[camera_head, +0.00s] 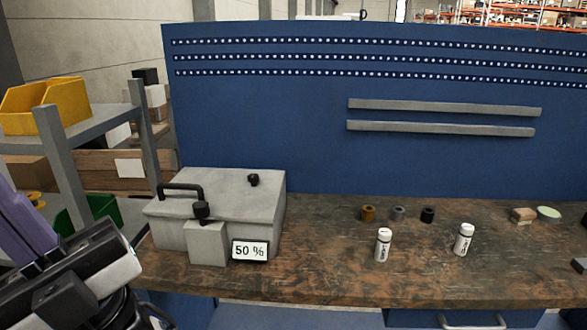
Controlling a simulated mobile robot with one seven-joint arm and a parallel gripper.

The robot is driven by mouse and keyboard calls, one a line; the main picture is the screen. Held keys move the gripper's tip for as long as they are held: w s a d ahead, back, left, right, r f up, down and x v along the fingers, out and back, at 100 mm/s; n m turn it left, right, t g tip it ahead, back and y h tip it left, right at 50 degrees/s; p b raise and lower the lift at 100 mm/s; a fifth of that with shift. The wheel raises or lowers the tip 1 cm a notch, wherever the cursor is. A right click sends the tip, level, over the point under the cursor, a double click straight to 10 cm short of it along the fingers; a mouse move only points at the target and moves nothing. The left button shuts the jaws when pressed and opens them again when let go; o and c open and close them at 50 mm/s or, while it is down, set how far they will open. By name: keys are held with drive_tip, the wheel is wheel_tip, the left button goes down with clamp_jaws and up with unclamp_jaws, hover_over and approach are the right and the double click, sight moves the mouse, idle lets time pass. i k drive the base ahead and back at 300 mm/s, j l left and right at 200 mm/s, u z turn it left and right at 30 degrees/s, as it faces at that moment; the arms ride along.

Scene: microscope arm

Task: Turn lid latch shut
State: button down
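A light grey metal box (265,215) stands on the left part of the workbench, and its lid (225,187) lies flat on top. A black bar handle (181,188) is on the lid's left side. A small black knob (253,180) sits on the lid towards the back. A larger black knob (201,210) stands at the front, above a grey block (206,243). I cannot tell which knob is the lid latch, or its turn position. Part of my arm shows at the lower left, apart from the box; no gripper fingers can be made out.
A sign reading 50 % (249,250) is at the box's front. Two white bottles (383,245) (464,240) and several small items stand to the right on the workbench (330,275). A blue panel (260,120) rises behind; a grey shelf (65,150) is left.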

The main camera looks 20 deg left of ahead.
sight(201, 210)
drive_tip(key=i+j+u, duration=0.1)
drive_tip(key=u, duration=1.45)
drive_tip(key=i+l, duration=0.35)
drive_tip(key=i, duration=0.15)
